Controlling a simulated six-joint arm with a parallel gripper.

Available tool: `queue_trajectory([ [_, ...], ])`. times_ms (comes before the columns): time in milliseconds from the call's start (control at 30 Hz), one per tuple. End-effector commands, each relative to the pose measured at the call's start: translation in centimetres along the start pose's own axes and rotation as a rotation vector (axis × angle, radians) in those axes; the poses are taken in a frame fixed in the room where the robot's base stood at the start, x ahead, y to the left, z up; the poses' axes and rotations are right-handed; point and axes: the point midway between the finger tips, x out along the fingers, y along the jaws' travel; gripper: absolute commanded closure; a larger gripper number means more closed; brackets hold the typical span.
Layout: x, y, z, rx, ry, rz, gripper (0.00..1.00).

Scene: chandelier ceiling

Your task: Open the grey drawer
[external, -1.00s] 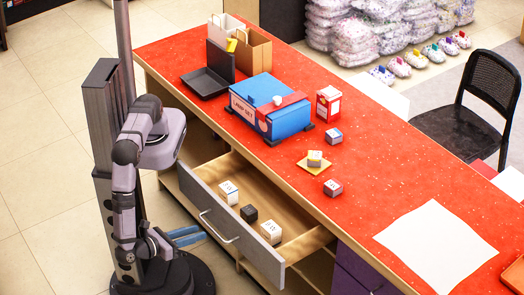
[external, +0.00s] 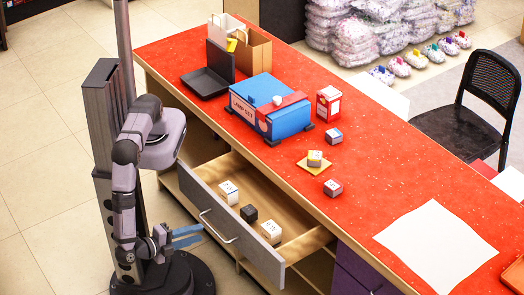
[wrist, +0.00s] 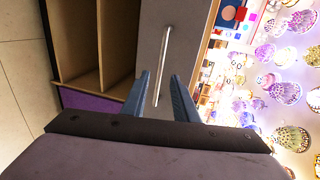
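The grey drawer (external: 205,205) stands pulled out from the front of the red-topped counter. Its long metal handle (external: 218,226) is on the grey front, and several small blocks lie inside. My gripper (external: 200,234) has blue fingers and is just left of the drawer front, close to the handle. In the wrist view, my gripper (wrist: 163,88) is open, with a finger on each side of the handle (wrist: 162,65). Neither finger visibly touches it. I cannot tell whether the tips reach around the bar. The drawer front (wrist: 180,50) fills the middle of that view.
Open wooden shelves (wrist: 95,45) and a purple panel (wrist: 80,101) lie beside the drawer. Tiled floor is free at the left.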

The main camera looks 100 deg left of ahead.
Motion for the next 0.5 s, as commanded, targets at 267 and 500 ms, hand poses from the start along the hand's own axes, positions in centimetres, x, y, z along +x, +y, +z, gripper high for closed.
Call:
queue_trajectory([
  [267, 2.3, -0.3, 0.0, 0.003, -0.003, -0.003, 0.73],
  [500, 5.4, -0.2, 0.1, 0.006, -0.003, -0.002, 0.73],
])
